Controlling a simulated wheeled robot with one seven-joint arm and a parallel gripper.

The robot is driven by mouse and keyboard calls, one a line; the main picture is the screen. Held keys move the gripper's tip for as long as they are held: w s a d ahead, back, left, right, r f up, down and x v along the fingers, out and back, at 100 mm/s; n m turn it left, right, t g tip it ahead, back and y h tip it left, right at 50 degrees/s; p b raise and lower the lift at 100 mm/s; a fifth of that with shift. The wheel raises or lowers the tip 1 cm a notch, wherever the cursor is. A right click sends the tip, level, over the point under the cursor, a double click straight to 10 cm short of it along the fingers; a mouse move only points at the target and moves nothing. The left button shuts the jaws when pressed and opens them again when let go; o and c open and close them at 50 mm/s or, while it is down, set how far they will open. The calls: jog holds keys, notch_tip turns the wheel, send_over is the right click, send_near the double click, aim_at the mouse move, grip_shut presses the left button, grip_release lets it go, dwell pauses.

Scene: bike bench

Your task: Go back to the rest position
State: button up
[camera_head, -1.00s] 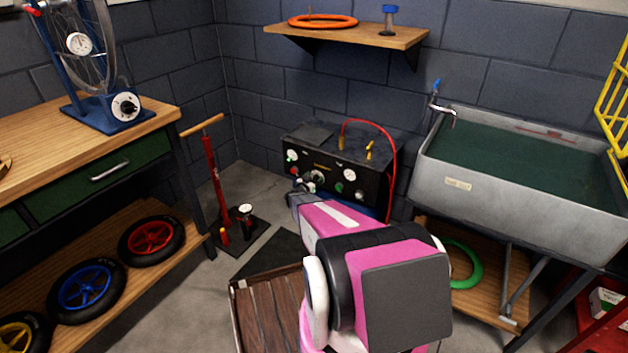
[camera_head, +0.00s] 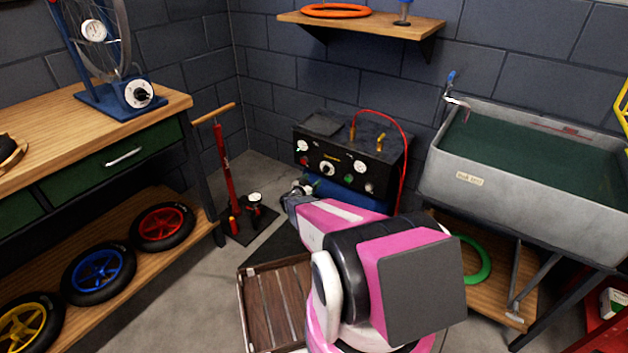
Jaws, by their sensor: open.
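My pink, black and white arm reaches from the bottom middle toward the back left. My gripper (camera_head: 299,189) is a small dark shape at its far end, partly hidden by the wrist. It is open, and I see nothing held in it. It appears in front of the lower left of the black compressor panel (camera_head: 345,172); I cannot tell the exact gap between them.
A wooden slatted crate (camera_head: 272,312) stands on the floor left of my arm. A red floor pump (camera_head: 222,180) stands behind it. The workbench (camera_head: 60,145) is left; the sink (camera_head: 525,205) is right. Bare floor (camera_head: 190,300) shows before the lower wheel shelf.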

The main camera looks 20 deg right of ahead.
dwell(0.4)
jog(key=s+a+r+n+y, duration=0.3)
jog(key=a+r+n+y, duration=0.7)
jog(key=a+y, duration=0.5)
jog(key=s+r+g, duration=0.2)
jog(key=s+g, duration=0.1)
jog(key=s, duration=0.5)
jog(key=s+r+g, duration=0.3)
jog(key=s+g, duration=0.1)
jog(key=s, duration=0.4)
jog(key=s+r+n+g, duration=0.1)
jog(key=s+r+g, duration=0.2)
jog(key=s, duration=0.5)
jog(key=shift+s+g+h, duration=0.15)
jog(key=shift+g+h, duration=0.25)
jog(key=shift+g, duration=0.1)
jog(key=shift+d, duration=0.1)
